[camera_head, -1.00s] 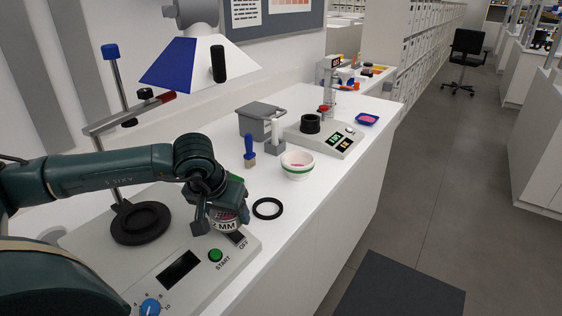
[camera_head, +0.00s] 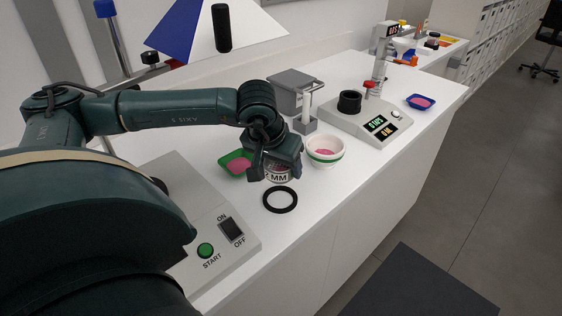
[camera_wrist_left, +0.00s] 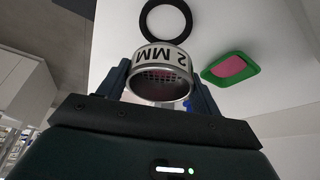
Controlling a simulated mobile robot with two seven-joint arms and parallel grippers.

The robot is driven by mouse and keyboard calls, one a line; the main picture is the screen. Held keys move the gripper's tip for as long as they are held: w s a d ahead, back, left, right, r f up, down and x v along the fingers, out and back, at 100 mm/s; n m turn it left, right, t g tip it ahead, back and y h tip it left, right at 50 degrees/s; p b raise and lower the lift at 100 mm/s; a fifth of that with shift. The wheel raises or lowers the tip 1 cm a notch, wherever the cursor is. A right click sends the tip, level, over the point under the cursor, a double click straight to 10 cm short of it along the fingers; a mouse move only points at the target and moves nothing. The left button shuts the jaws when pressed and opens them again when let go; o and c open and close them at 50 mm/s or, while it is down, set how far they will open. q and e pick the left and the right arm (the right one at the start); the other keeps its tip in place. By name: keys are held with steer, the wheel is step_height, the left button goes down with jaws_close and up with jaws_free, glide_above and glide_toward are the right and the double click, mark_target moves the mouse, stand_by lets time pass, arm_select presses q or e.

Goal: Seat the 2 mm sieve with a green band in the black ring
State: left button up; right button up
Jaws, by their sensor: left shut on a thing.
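The sieve (camera_head: 278,177) is a short metal cup with a pale band lettered "2 MM"; no green shows on it. In the left wrist view the sieve (camera_wrist_left: 161,57) shows its mesh. My left gripper (camera_head: 276,170) is shut on it, with one finger (camera_wrist_left: 120,78) on each side. The black ring (camera_head: 280,211) lies flat and empty on the white bench. In the head view it is just below the sieve; in the wrist view the ring (camera_wrist_left: 144,18) is beyond it. The sieve looks held apart from the ring; its height is unclear. My right gripper is not in view.
A green tray (camera_head: 228,155) of pink powder is left of the sieve. A green-banded white bowl (camera_head: 326,160) stands close right of it. A machine with a START button (camera_head: 205,250) is at lower left, a scale (camera_head: 368,130) farther back. The bench edge is right of the ring.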

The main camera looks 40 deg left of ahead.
mark_target(280, 177)
arm_select(q)
steer(key=shift+f+b, duration=0.15)
steer(key=shift+b, duration=0.15)
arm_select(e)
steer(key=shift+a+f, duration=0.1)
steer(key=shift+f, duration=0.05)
arm_select(q)
step_height(280, 177, down, 4)
steer(key=b, duration=0.3)
steer(key=shift+f+b, duration=0.55)
steer(key=shift+b, duration=0.4)
steer(key=shift+f, duration=0.25)
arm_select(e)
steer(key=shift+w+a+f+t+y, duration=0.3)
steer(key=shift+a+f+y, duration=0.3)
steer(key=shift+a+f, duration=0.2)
arm_select(q)
steer(key=shift+b, duration=0.8)
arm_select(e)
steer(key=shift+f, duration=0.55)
arm_select(q)
steer(key=shift+f+b, duration=0.85)
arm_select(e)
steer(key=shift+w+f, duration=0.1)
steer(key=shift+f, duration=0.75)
arm_select(q)
steer(key=o, duration=1.1)
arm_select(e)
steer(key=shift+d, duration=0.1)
